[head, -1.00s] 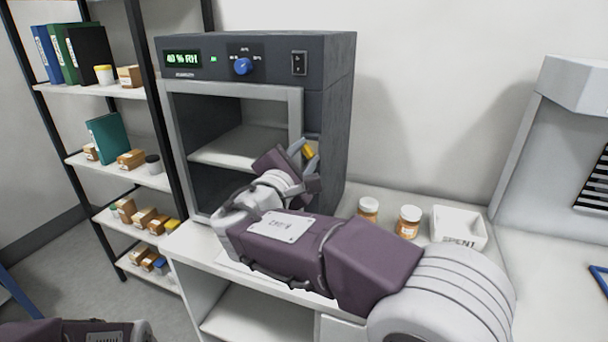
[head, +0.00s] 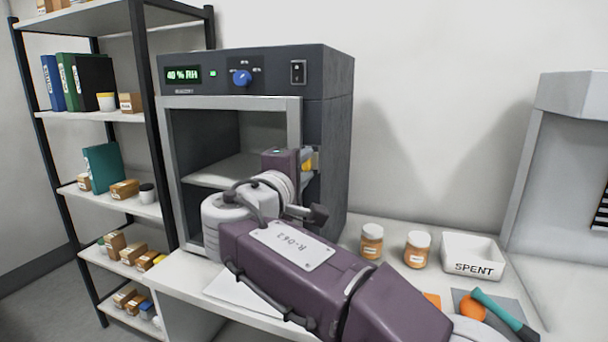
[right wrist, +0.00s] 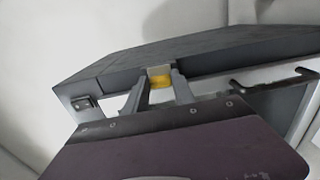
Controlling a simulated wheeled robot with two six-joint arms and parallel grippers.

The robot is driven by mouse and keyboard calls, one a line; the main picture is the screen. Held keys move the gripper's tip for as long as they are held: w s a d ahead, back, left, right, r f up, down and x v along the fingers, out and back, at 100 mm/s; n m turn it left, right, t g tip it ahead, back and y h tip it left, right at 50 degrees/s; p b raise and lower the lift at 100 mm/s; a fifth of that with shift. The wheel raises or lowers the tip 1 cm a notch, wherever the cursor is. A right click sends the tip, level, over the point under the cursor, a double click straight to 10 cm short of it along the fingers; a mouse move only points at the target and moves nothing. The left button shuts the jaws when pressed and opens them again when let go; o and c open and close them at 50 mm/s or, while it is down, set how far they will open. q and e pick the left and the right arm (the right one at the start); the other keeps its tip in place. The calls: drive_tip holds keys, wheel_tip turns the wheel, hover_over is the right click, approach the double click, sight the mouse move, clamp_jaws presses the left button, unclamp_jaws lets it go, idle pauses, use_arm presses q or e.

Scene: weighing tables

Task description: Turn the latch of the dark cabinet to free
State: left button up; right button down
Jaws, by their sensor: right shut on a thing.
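The dark cabinet (head: 330,120) stands on a white bench, with a lit display, a blue knob and a grey-framed front with a shelf visible through it. Its yellow latch (head: 307,165) is at the right side of the frame, partly hidden by my right gripper (head: 300,160). In the right wrist view the yellow latch (right wrist: 160,82) sits between the fingers of my right gripper (right wrist: 161,88), which is shut on it. The latch's exact turn angle is hard to tell. My left gripper is not in view.
Two orange-labelled jars (head: 371,241) and a white SPENT tray (head: 472,257) stand on the bench to the right. A black-framed shelf rack (head: 150,130) with binders and boxes stands close at the left. A grey hood (head: 570,100) is at the far right.

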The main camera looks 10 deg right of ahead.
idle(0.3)
drive_tip(key=c, duration=1)
unclamp_jaws()
drive_tip(key=shift+c, duration=0.2)
drive_tip(key=v, duration=0.9)
